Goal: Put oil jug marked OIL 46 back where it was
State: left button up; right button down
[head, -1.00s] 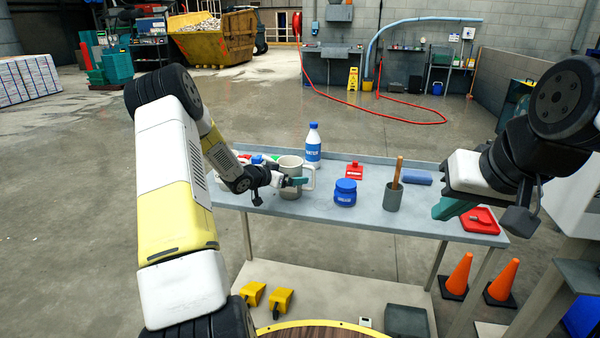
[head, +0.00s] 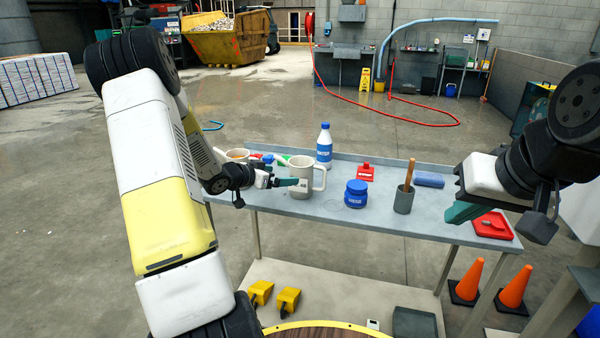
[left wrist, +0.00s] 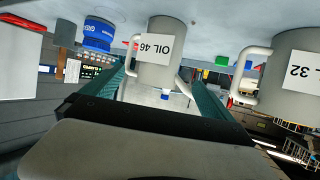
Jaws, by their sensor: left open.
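The grey oil jug marked OIL 46 (head: 307,165) stands upright on the grey table, its handle to the right. In the left wrist view the jug (left wrist: 155,72) appears upside down, with its white label facing the camera. My left gripper (head: 290,183) is open at the jug's near left side. Its teal fingers (left wrist: 160,88) show on either side of the jug in the wrist view, with gaps beside it. My right gripper (head: 462,212) hangs above the table's right end; its opening is not clear.
A second grey jug (left wrist: 292,72), its label ending in 32, stands to the left, partly behind my arm in the head view.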

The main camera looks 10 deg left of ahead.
pick_arm(q)
jog(key=s+d+r+n+g+y, duration=0.1)
jog(key=s+r+n+y, duration=0.1)
jog(key=s+r+y, duration=0.45)
jog(key=s+d+r+n+g+y, duration=0.1)
jog(key=s+r, duration=0.3)
jog(key=r, duration=0.6)
jog(key=s+d+n+g+h, duration=0.1)
jog(key=s+d, duration=0.4)
jog(key=s, duration=0.7)
jog(key=s+d+r+g+h, duration=0.1)
jog(key=s+d, duration=0.5)
jog(key=s, duration=0.6)
jog(key=shift+s+r+n+g+h, duration=0.15)
jog(key=shift+r+n+g+h, duration=0.2)
jog(key=shift+g+h, duration=0.45)
jog(key=shift+f, duration=0.1)
